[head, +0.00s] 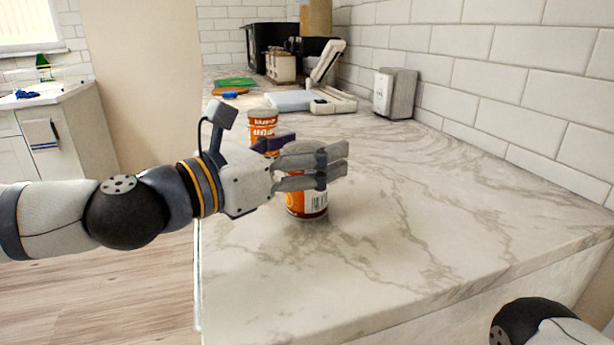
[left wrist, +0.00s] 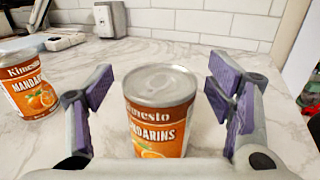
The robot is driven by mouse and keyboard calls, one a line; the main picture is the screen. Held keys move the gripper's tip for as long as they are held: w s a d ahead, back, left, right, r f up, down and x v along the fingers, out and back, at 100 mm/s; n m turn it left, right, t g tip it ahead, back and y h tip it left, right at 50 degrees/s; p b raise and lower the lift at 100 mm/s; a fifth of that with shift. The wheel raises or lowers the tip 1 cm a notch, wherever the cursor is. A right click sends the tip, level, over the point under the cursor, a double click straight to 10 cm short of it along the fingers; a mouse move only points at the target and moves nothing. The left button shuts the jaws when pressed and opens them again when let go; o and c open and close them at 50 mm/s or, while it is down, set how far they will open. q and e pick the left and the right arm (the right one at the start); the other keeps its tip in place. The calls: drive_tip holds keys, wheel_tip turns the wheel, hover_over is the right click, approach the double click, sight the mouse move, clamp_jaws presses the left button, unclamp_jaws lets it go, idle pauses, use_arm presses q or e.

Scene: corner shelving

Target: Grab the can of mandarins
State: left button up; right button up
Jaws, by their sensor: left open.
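A can of mandarins (left wrist: 160,112) with an orange label and silver lid stands upright on the marble counter. In the left wrist view it is between the two purple-padded fingers of my left gripper (left wrist: 163,100), with gaps on both sides. In the head view the same can (head: 308,205) is partly hidden behind the fingers of my left gripper (head: 318,167), which is open. A second can of mandarins (head: 262,127) stands farther back; it also shows at the left of the left wrist view (left wrist: 28,90). My right gripper is out of view.
A white kitchen scale-like device (head: 325,85) and a grey-white box (head: 395,93) stand farther back by the tiled wall. A green item (head: 235,82) and a black container (head: 268,42) are at the back. The counter's right and front are clear.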

use_arm(q)
drive_tip(key=shift+d, duration=0.1)
drive_tip(key=c, duration=1.6)
drive_tip(key=shift+o, duration=0.2)
drive_tip(key=shift+r, duration=0.1)
